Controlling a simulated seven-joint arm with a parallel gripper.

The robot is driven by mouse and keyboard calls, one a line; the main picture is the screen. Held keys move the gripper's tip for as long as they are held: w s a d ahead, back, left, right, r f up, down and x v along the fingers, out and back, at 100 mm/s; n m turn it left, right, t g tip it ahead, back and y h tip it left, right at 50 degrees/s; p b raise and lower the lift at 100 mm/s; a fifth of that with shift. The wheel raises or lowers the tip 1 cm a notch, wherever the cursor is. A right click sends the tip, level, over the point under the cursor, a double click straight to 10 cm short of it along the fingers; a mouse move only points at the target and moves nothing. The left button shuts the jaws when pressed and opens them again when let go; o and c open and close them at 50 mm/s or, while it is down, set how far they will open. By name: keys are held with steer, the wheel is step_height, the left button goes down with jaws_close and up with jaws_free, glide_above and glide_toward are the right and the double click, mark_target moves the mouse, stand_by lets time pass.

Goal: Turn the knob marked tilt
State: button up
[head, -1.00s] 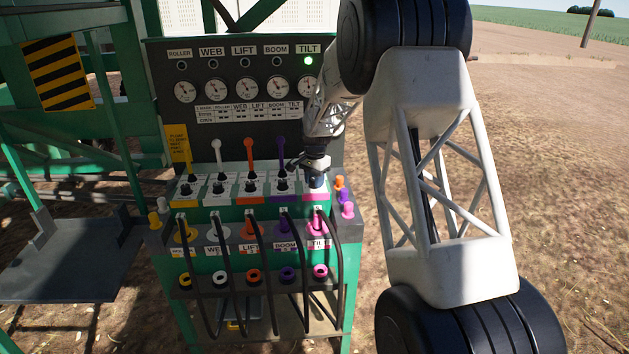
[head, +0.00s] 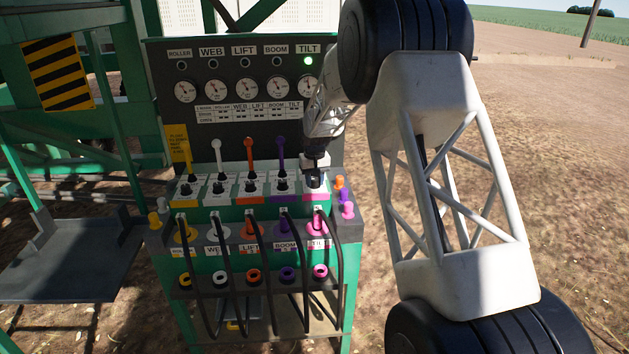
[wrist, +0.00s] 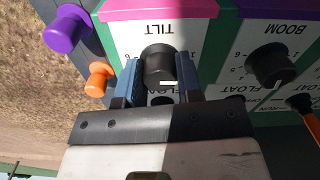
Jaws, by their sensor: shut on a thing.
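The tilt knob (wrist: 159,64) is a black round knob with a white mark. It stands on a white plate marked TILT with a pink edge, upside down in the wrist view. My gripper (wrist: 160,75) has one blue-grey finger on each side of the knob and is shut on it. In the head view my gripper (head: 315,176) is at the right end of the knob row, mostly hiding the knob there. The knob's white mark is on the side towards the gripper's palm.
The boom knob (wrist: 270,68) is next to the tilt knob. Orange (wrist: 98,80) and purple (wrist: 68,32) plugs stick out beside the plate. Coloured levers (head: 249,155) stand behind the knob row, and black hoses (head: 258,260) hang in front. The green tilt lamp (head: 308,61) is lit.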

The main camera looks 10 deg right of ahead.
mark_target(315, 179)
steer(key=shift+n, duration=1.4)
steer(key=o, duration=0.9)
steer(key=shift+r, duration=3.9)
